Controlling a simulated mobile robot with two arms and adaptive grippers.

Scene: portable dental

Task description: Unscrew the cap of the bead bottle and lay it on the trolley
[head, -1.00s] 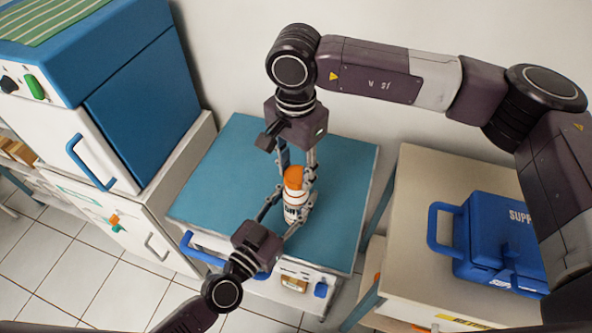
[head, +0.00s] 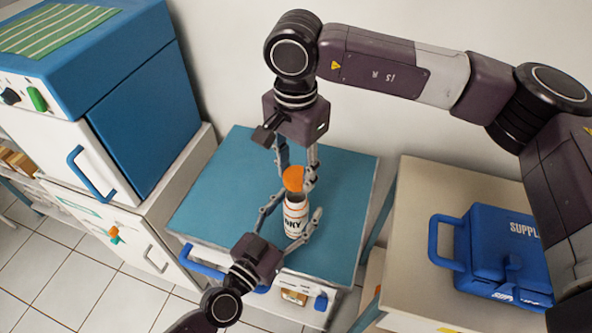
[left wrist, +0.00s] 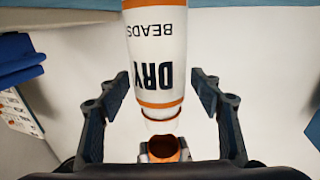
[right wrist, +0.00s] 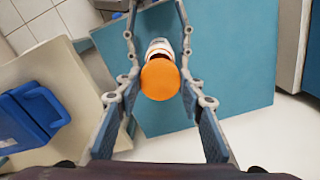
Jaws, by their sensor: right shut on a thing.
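The white bead bottle (head: 296,222) with orange bands and dark lettering stands upright over the teal trolley top (head: 225,190). It fills the middle of the left wrist view (left wrist: 157,50), upside down there. The orange cap (head: 293,178) is off the bottle, just above its mouth, with a small gap; its hollow underside shows in the left wrist view (left wrist: 163,149). My right gripper (head: 297,182) comes from above and is shut on the cap, also seen in the right wrist view (right wrist: 160,79). My left gripper (head: 292,218) is open, fingers on either side of the bottle with gaps.
A blue supply case (head: 500,253) stands on a beige cabinet (head: 405,265) to the right. A blue and white cabinet unit (head: 140,100) stands left. A blue handle (head: 200,268) is at the trolley's front. The trolley top is otherwise clear.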

